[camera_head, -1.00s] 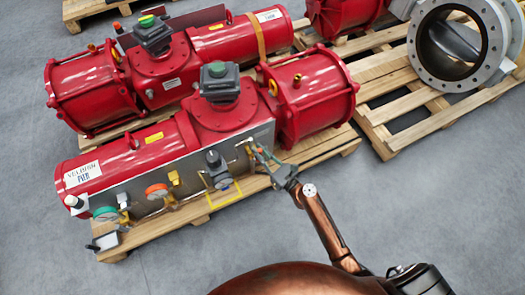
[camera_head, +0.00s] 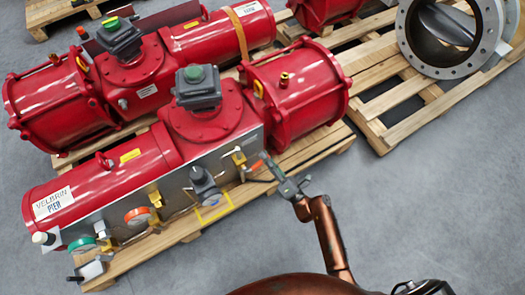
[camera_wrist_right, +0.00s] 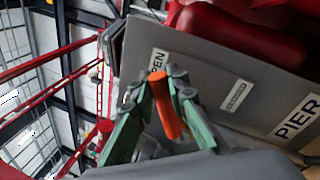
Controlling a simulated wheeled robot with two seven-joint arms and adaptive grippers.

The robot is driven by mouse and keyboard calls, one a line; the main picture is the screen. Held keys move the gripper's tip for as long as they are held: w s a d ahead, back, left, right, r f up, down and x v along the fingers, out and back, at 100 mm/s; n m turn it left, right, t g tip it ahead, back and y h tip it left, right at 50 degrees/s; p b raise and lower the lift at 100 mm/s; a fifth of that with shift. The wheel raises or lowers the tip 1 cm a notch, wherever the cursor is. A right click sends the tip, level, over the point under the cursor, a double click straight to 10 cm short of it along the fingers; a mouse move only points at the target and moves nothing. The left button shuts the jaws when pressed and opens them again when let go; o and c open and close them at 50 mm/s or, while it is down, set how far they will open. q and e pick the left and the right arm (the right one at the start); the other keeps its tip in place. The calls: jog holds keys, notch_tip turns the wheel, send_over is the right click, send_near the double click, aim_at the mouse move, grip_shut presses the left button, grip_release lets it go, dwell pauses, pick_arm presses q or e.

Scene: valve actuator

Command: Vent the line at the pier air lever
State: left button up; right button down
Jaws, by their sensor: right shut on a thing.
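The front red actuator (camera_head: 128,168) carries a white label reading PIER, and its grey panel (camera_head: 172,190) runs along the near side. In the right wrist view an orange lever handle (camera_wrist_right: 166,108) stands between the green fingers of my right gripper (camera_wrist_right: 162,98), which is shut on it. Behind it, the grey panel shows a PIER plate (camera_wrist_right: 297,118) and a partly hidden label ending in PEN (camera_wrist_right: 157,60). In the head view my right gripper (camera_head: 268,165) is at the right end of the panel, beside a yellow fitting (camera_head: 239,160). The lever's base is hidden. My left gripper is out of view.
A second red actuator (camera_head: 178,55) lies behind. A flanged valve (camera_head: 408,45) stands on a pallet at upper right. The floor at right is clear.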

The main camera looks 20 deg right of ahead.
jog(key=shift+d+f+m+h, duration=0.2)
jog(key=shift+f+m+h, duration=0.1)
jog(key=shift+f+m, duration=0.75)
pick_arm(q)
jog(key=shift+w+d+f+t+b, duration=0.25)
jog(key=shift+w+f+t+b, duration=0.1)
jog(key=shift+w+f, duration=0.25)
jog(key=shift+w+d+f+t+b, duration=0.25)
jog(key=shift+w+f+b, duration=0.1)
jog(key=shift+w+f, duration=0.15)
pick_arm(e)
jog(key=f+m, duration=0.1)
jog(key=m, duration=0.1)
jog(key=f+m+h, duration=0.1)
jog(key=m, duration=0.1)
jog(key=f+m+t+h, duration=0.1)
jog(key=m, duration=0.1)
jog(key=shift+w+d+f, duration=0.1)
jog(key=shift+d+f, duration=0.05)
jog(key=shift+d, duration=0.25)
jog(key=shift+f, duration=0.1)
jog(key=c, duration=2)
grip_release()
jog(key=shift+o, duration=0.8)
notch_tip(320, 180, up, 10)
jog(key=shift+r, duration=0.1)
jog(key=shift+d, duration=0.1)
